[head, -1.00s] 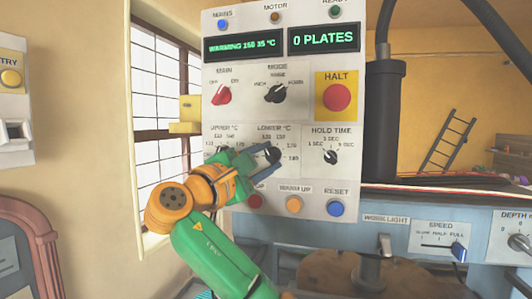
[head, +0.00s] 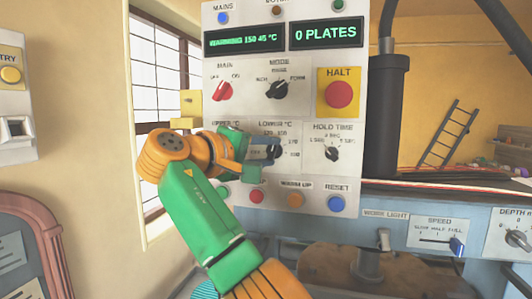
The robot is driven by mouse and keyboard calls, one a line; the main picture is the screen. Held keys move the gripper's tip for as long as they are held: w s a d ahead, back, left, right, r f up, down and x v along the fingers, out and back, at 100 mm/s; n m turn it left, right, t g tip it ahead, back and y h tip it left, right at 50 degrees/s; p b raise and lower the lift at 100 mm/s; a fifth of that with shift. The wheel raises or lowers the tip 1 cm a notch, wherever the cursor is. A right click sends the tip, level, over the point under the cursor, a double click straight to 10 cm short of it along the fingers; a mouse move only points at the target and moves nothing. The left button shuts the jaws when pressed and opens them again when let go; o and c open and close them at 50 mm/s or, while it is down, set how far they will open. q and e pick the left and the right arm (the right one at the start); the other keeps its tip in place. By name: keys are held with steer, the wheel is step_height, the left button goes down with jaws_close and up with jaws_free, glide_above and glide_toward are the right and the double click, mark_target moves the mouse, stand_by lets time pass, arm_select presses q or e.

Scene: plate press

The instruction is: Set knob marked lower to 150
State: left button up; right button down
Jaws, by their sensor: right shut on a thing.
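The knob marked LOWER °C (head: 273,152) is a dark knob on the white control panel (head: 350,112). My right gripper (head: 268,151) is at this knob with its fingers shut on it. The fingers and wrist hide most of the knob, so its pointer cannot be read. A few scale numbers show above and to the right of it. The display (head: 245,38) shows green text that seems to read WARMING 150 45 °C. The UPPER °C dial is mostly hidden behind my right gripper. My left gripper is not in view.
The MAIN knob (head: 222,91), MODE knob (head: 277,90) and red HALT button (head: 339,95) are above. The HOLD TIME knob (head: 332,154) is to the right. The WARM UP button (head: 295,200) and RESET button (head: 336,204) are below.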

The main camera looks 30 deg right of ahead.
steer(key=shift+f, duration=0.3)
stand_by(0.4)
steer(key=shift+c, duration=2.2)
jaws_free()
steer(key=shift+r, duration=0.1)
steer(key=shift+s+r, duration=0.1)
steer(key=shift+s, duration=0.05)
